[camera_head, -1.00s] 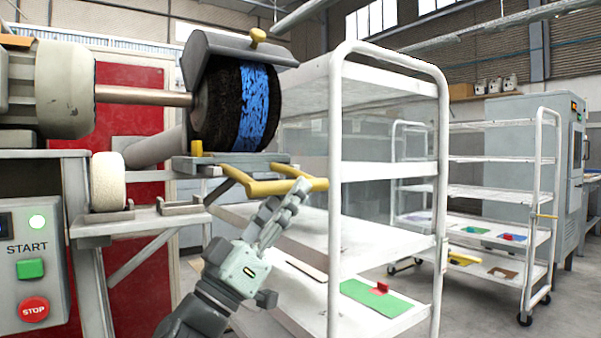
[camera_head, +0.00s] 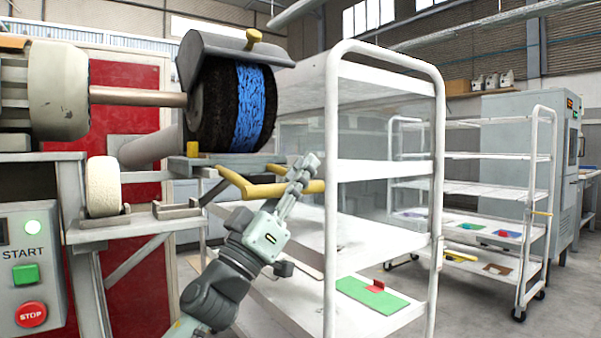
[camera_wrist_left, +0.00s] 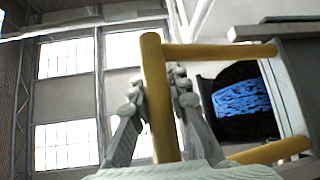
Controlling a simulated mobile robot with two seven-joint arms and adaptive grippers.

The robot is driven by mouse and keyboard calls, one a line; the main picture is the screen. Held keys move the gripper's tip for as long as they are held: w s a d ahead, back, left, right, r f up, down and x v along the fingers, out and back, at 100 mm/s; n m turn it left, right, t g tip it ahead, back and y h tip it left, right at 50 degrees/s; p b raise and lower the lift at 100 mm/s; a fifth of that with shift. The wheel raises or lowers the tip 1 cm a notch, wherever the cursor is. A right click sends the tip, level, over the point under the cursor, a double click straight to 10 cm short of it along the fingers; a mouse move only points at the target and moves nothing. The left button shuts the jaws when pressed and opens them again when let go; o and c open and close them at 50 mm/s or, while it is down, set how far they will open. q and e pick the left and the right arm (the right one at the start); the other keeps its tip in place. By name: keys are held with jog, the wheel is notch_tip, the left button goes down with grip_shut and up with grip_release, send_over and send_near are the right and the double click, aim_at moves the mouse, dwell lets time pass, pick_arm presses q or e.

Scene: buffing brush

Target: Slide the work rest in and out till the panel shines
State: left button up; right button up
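The work rest shows as a grey plate (camera_head: 214,160) with a yellow looped handle (camera_head: 240,183), under the black and blue buffing brush (camera_head: 236,105). The handle's bar also shows in the left wrist view (camera_wrist_left: 160,120), with the brush (camera_wrist_left: 242,102) beyond it to the right. My left gripper (camera_head: 303,172) is at the handle's outer right end. In the left wrist view the bar passes between its two fingers, which lie close against it on both sides, so it looks shut on the handle. My right gripper is out of view. No metal panel can be made out on the rest.
A grey hood (camera_head: 225,48) covers the brush top. A white shelf rack (camera_head: 334,200) stands close beside and behind my left gripper.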

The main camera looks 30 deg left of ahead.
aim_at(284, 171)
pick_arm(q)
grip_shut()
jog(key=a, duration=0.1)
jog(key=w+a, duration=0.1)
jog(key=a, duration=0.1)
jog(key=w+a, duration=0.1)
jog(key=shift+a+b, duration=0.25)
jog(key=shift+b, duration=0.1)
jog(key=o, duration=0.9)
grip_release()
jog(key=shift+s, duration=0.1)
jog(key=shift+c, duration=0.2)
jog(key=shift+f, duration=0.1)
jog(key=v, duration=1.2)
